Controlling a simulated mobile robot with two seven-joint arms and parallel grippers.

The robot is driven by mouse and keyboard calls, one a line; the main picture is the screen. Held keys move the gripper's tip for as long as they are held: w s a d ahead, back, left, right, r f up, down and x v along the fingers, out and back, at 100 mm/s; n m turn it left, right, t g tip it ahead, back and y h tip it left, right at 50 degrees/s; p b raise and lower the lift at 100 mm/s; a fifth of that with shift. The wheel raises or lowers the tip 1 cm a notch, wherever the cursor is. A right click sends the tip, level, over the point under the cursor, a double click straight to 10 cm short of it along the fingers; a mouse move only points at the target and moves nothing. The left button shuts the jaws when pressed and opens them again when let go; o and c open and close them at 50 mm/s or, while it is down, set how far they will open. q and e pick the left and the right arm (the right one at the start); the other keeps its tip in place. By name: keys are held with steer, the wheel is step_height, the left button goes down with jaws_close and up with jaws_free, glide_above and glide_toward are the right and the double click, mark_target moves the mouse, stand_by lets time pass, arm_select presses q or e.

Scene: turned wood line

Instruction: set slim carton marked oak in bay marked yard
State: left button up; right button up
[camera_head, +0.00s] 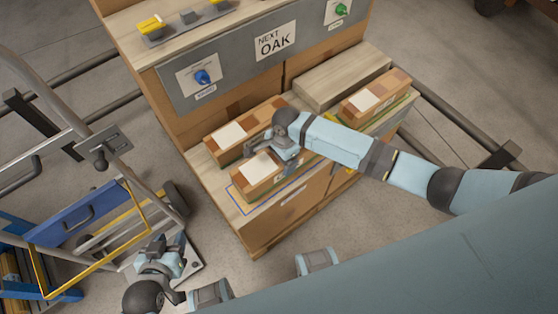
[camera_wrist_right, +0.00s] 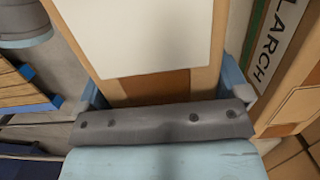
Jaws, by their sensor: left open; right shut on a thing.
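My right gripper (camera_head: 285,152) is shut on a slim brown carton with a white top label (camera_head: 259,168). In the right wrist view the carton (camera_wrist_right: 150,85) sits between the two fingers; no wood name on it is readable. It is over a blue-outlined bay (camera_head: 237,197) at the shelf's front left; I cannot tell whether it touches the surface. The bay's front plate (camera_head: 293,196) is too small to read. A carton marked LARCH (camera_wrist_right: 270,50) stands beside the held one in the wrist view. My left gripper (camera_head: 170,264) is open, low at left, away from the cartons.
Another labelled carton (camera_head: 228,136) lies close behind the held one. A further carton (camera_head: 375,97) lies at right, by a pale wooden block (camera_head: 342,76). A panel sign reads NEXT OAK (camera_head: 275,41). A trolley with a blue panel (camera_head: 78,212) stands at left.

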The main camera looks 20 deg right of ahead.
steer(key=shift+f, duration=1.05)
steer(key=shift+f, duration=0.1)
